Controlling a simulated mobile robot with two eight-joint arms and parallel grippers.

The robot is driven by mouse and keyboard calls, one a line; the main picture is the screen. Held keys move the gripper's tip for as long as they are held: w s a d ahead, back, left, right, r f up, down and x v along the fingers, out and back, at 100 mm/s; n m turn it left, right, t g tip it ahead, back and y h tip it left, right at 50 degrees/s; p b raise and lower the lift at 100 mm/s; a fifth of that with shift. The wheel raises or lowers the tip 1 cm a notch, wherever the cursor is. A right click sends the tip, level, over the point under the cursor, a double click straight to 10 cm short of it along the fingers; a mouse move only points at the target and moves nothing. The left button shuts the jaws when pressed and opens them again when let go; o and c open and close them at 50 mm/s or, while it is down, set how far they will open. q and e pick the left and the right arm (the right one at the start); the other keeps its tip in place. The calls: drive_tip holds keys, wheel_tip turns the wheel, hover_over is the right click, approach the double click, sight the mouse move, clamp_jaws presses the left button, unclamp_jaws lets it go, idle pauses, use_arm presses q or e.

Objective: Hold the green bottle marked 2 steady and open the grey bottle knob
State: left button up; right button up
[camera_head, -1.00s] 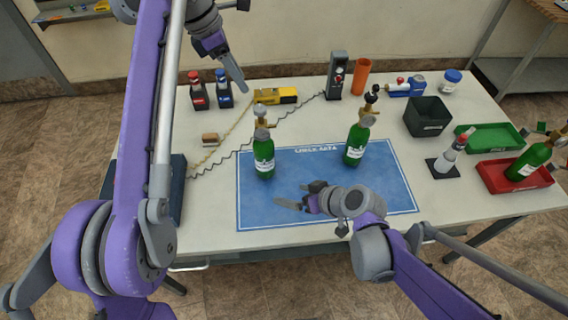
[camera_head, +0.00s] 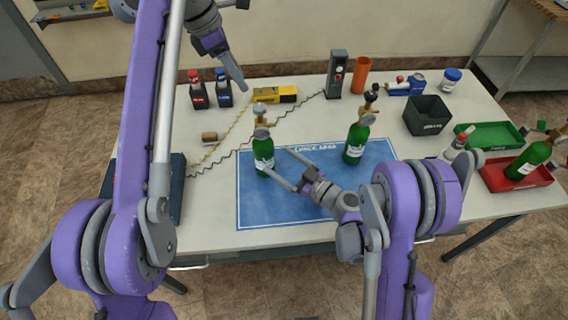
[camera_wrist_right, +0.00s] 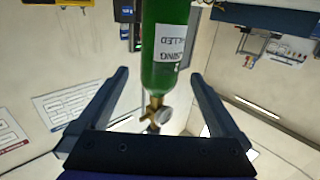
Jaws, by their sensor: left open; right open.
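A green bottle (camera_head: 264,160) with a white label and brass valve stands upright at the left of the blue mat (camera_head: 300,205). A grey round part (camera_head: 261,133) sits at its top. A second green bottle (camera_head: 355,145) with a similar valve stands on the mat's right side. I cannot read a 2 on either. My right gripper (camera_head: 277,160) is open and empty, its fingers pointing at the left bottle. In the right wrist view a green bottle (camera_wrist_right: 164,45) appears upside down between the open fingers, with its brass valve (camera_wrist_right: 152,108) below. My left gripper (camera_head: 233,72) is high above the table's back left, open.
A third green bottle (camera_head: 528,160) lies tilted in the red tray (camera_head: 505,182). A green tray (camera_head: 490,136), a black bin (camera_head: 427,122) and a white bottle (camera_head: 457,145) stand at the right. Two small dark bottles and a yellow box (camera_head: 275,95) stand at the back.

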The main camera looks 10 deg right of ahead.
sight(257, 145)
drive_tip(key=x, duration=1)
